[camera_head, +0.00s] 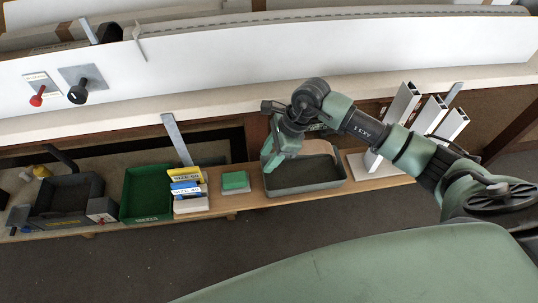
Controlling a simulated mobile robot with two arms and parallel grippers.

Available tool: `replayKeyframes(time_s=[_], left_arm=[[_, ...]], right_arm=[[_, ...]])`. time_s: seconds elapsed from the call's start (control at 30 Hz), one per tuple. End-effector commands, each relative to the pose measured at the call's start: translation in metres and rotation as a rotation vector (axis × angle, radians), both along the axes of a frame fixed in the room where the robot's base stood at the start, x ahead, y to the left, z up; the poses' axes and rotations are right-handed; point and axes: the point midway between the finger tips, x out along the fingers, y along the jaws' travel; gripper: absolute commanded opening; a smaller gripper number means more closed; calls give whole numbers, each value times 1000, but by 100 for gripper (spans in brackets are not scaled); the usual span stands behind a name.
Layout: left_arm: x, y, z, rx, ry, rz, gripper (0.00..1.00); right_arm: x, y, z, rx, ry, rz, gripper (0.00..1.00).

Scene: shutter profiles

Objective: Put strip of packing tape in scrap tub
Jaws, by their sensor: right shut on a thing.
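My right gripper (272,161) reaches in from the right and points down over the left end of a shallow grey tray (318,186) on the wooden shelf. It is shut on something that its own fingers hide. I cannot make out a strip of packing tape anywhere, nor tell whether it is the held thing. A green open tub (147,193) with a small label on its front stands farther left. I cannot read which container is the scrap tub. My left gripper is not in view.
Between tub and tray lie yellow and blue labelled boxes (187,188) and a green block (235,181). White profiles (398,118) rise from a rack at right. A long white profile (240,62) runs behind.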

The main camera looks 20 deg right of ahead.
Motion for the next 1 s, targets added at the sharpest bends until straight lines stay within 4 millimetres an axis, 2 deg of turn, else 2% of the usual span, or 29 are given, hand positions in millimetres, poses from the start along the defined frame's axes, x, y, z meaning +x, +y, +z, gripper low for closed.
replayKeyframes(time_s=[0.07,0.1,0.17,0.57,0.9,1.0], left_arm=[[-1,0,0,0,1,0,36],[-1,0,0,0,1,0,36],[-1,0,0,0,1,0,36],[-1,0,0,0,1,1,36],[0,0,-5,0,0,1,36],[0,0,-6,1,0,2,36]], right_arm=[[0,0,0,0,0,0,6],[0,0,0,0,0,0,54],[0,0,0,0,0,0,68],[0,-3,6,-1,-2,0,68],[-5,-24,55,-1,-3,0,68],[-6,-29,65,-1,-1,0,68]])
